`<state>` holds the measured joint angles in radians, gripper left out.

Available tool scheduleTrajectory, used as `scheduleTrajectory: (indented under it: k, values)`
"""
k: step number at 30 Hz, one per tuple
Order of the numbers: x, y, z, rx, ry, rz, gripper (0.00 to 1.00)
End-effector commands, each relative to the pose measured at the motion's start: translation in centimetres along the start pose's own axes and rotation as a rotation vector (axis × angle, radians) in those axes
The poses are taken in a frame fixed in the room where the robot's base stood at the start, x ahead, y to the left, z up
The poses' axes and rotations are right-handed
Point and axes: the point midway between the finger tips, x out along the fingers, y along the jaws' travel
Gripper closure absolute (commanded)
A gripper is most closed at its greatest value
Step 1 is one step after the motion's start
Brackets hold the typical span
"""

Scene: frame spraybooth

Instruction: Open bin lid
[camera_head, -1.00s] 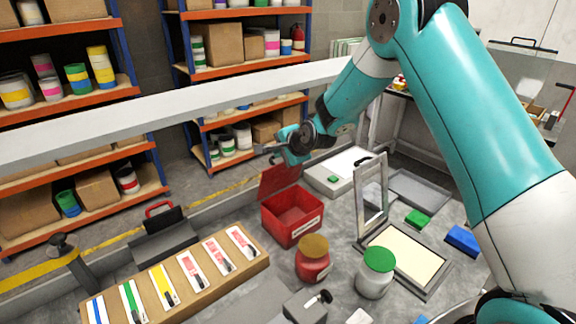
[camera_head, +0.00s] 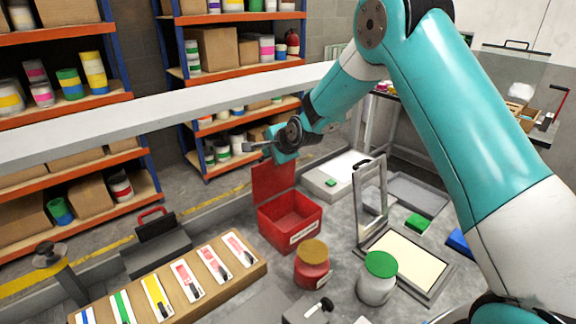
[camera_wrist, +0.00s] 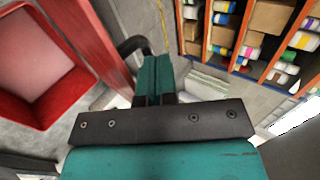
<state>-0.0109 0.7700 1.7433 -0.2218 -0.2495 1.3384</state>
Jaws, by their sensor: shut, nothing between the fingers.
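The red bin (camera_head: 290,222) stands on the bench in the head view, with its lid (camera_head: 273,182) raised upright at the back and its inside showing. In the wrist view the bin's open inside (camera_wrist: 35,55) fills the upper left, and the lid (camera_wrist: 85,30) shows as a red panel beside my fingers. My gripper (camera_head: 250,147) is above the lid's top edge, apart from it in the head view. Its teal fingers are together and empty in the wrist view (camera_wrist: 154,65). A dark curved handle (camera_wrist: 133,46) shows just left of the fingers; whether they touch it I cannot tell.
A red jar (camera_head: 312,265) and a white jar with green lid (camera_head: 378,275) stand in front of the bin. A hinged frame (camera_head: 371,200) stands to the right. A rack of colour cards (camera_head: 172,285) lies left. Shelves (camera_head: 215,80) stand behind a white beam (camera_head: 150,118).

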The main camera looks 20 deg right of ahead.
Motion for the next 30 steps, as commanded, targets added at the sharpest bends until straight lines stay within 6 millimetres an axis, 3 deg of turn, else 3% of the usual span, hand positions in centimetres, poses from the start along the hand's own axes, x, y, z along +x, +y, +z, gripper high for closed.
scheduleTrajectory:
  k: [5,10,21,30]
  values:
    - [-1.2,-0.2,0.1,-0.001,-0.001,-0.001,1.00]
    - [-4.0,-0.4,-0.2,-0.002,0.000,-0.005,1.00]
    - [-10.5,-3.4,0.7,-0.009,-0.010,-0.004,1.00]
    - [-12.3,-4.1,0.7,-0.011,-0.011,0.001,1.00]
